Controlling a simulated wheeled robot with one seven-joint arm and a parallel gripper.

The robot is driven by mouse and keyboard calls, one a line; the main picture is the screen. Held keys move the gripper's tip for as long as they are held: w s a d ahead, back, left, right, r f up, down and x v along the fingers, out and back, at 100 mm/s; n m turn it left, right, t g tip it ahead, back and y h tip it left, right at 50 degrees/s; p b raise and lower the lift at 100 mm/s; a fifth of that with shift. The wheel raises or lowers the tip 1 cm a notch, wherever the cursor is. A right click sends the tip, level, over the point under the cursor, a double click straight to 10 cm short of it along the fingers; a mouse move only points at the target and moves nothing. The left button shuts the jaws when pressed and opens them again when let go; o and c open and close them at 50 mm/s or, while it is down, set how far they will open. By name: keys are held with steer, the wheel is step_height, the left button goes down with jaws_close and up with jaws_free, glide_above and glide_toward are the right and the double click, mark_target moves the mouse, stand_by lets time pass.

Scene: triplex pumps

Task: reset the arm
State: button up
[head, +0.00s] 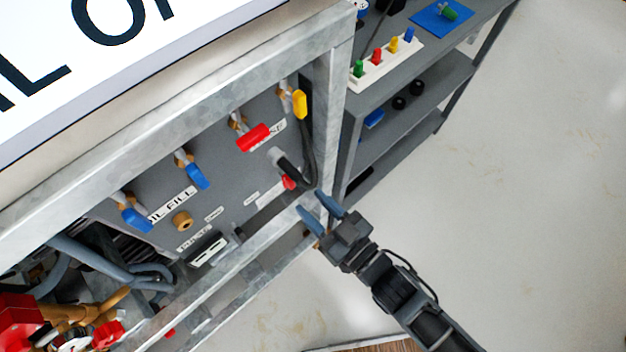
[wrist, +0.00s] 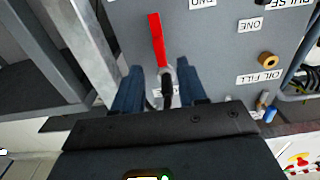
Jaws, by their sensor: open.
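My gripper (head: 318,207) is open and empty at the lower right corner of the pump panel's metal frame in the head view. Its two blue fingers also show in the wrist view (wrist: 163,88), spread apart. In the wrist view a red-handled valve (wrist: 157,40) lies ahead on the grey panel. Its metal stem end shows between the fingers; I cannot tell whether they touch it. My arm reaches in from the lower right of the head view.
The grey panel (head: 218,160) carries blue handles (head: 197,177), a red handle (head: 252,138) and a yellow handle (head: 299,103). A galvanised frame (head: 335,100) borders it. A grey shelf (head: 430,75) with coloured pegs stands behind. Pale floor (head: 520,200) is clear at right.

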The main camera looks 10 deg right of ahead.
steer(key=s+d+r+m+h, duration=0.2)
steer(key=s+d+r+h, duration=0.25)
steer(key=s+d, duration=0.8)
steer(key=s+d+r+m+h, duration=0.2)
steer(key=s+r, duration=0.4)
steer(key=r, duration=0.2)
steer(key=s+d+r+m+h, duration=0.2)
steer(key=s+r+h, duration=0.1)
steer(key=s+r, duration=0.3)
steer(key=shift+s+d+r+m, duration=0.3)
steer(key=shift+s+r, duration=0.05)
steer(key=shift+r, duration=0.6)
steer(key=shift+h, duration=0.25)
